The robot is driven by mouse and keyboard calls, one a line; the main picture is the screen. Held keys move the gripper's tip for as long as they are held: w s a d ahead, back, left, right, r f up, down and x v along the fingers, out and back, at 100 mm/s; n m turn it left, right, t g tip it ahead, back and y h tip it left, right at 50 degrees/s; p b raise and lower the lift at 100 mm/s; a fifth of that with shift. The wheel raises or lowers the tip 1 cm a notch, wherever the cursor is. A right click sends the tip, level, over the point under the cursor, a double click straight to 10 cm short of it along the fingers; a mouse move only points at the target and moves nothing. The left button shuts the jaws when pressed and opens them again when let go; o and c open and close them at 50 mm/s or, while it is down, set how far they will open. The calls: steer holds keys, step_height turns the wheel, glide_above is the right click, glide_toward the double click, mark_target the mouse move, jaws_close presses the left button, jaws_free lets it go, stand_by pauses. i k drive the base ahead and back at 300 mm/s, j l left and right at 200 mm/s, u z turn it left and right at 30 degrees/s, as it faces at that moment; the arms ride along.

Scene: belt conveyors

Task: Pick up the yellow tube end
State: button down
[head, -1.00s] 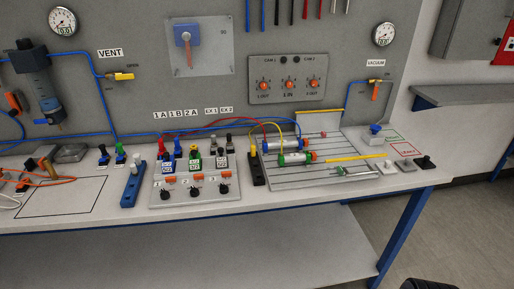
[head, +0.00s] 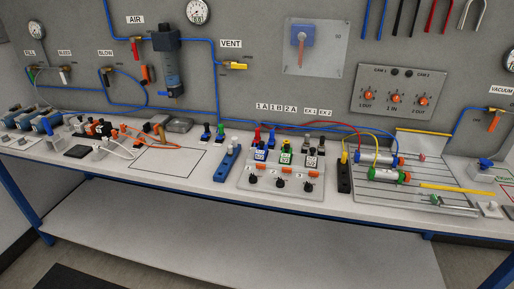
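A short yellow tube end (head: 345,158) stands up at the top of a narrow black block (head: 344,180), left of the slotted plate. Thin yellow tubing rises from it and also shows by the silver cylinders (head: 388,175); its full path is too fine to follow. A straight yellow strip (head: 455,190) lies across the slotted plate (head: 405,202). My gripper is not in view.
A panel with colored-topped valves (head: 285,158) and black knobs is left of the black block, with a blue block (head: 228,163) beyond it. Red and blue tubes run along the bench back. An outlined rectangle of bench (head: 168,160) is clear.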

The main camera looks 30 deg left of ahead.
mark_target(345, 156)
steer(key=u, duration=0.95)
steer(key=z, duration=0.45)
